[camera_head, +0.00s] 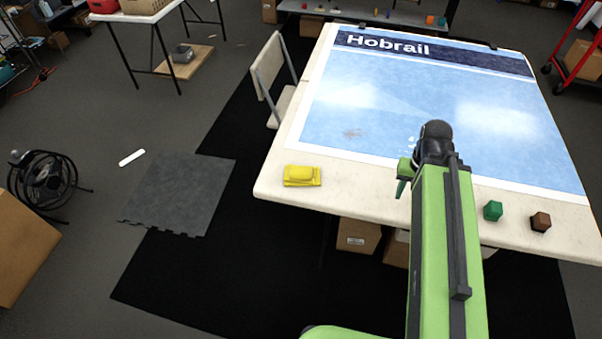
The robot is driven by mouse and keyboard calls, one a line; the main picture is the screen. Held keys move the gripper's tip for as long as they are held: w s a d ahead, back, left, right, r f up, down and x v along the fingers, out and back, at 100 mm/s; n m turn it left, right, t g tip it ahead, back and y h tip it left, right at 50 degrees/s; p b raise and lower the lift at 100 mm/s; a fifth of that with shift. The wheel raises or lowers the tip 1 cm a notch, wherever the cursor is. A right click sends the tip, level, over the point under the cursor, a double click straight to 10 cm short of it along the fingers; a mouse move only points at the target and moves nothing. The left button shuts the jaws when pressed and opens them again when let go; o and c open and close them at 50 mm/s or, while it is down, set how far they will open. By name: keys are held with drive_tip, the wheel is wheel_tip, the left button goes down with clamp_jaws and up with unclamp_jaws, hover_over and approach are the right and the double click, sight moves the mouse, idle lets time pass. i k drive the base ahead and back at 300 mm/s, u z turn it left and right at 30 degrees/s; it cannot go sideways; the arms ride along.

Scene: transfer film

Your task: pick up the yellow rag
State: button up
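The yellow rag (302,176) lies folded on the near left corner of the white table (275,192). My green arm reaches up over the table's near edge, to the right of the rag. My gripper (402,178) shows only in part, at the left of the arm's dark end, well apart from the rag. Most of the gripper is hidden by the arm, so its opening cannot be made out.
A blue Hobrail poster (430,95) covers most of the table. A green cube (493,211) and a brown cube (540,222) sit near the front edge, right of my arm. A chair (272,75) stands at the table's left side. Cardboard boxes (357,236) lie beneath.

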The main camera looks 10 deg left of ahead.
sight(295, 175)
drive_tip(key=u, duration=0.8)
drive_tip(key=k, duration=0.15)
drive_tip(key=u, duration=3.25)
drive_tip(key=k, duration=1.2)
drive_tip(key=z, duration=1.2)
drive_tip(key=i, duration=1.05)
drive_tip(key=u, duration=0.15)
